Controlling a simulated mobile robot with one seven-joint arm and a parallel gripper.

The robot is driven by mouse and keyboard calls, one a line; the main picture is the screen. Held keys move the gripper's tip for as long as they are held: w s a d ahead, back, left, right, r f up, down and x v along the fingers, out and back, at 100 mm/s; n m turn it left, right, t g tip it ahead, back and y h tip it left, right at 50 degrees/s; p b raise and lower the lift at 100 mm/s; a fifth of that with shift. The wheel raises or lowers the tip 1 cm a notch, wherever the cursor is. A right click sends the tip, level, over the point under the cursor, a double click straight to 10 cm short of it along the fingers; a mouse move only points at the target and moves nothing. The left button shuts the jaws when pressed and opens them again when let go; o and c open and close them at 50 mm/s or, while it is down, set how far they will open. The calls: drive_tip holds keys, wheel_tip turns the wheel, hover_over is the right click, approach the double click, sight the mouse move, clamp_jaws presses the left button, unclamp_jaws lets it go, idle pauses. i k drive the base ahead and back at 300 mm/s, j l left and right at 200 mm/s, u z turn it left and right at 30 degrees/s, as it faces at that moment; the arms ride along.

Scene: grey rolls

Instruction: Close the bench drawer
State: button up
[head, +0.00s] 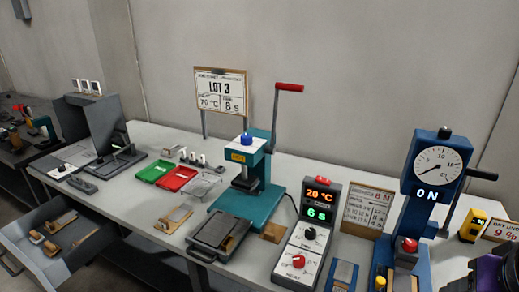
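The bench drawer (92,252) is grey and stands pulled out at the lower left of the head view. Several small wooden and metal pieces lie inside it. A dark handle (10,266) shows at its near left side, partly cut off by the picture edge. The drawer juts out from under the pale bench top (130,205). My gripper is not in view, so its place relative to the drawer cannot be told.
On the bench stand a teal press (250,200) with a red-tipped lever, a controller (310,235) reading 20 °C and 6 s, and a blue gauge stand (425,185). Green (155,171) and red (176,180) trays lie behind. A dark object (492,272) is cut off at lower right.

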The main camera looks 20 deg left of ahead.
sight(48, 274)
drive_tip(key=u, duration=2.65)
drive_tip(key=i+j+u, duration=0.1)
drive_tip(key=i+j+z, duration=0.35)
drive_tip(key=i+j, duration=0.2)
drive_tip(key=i, duration=0.2)
drive_tip(key=i+j+z, duration=0.35)
drive_tip(key=i+j, duration=0.35)
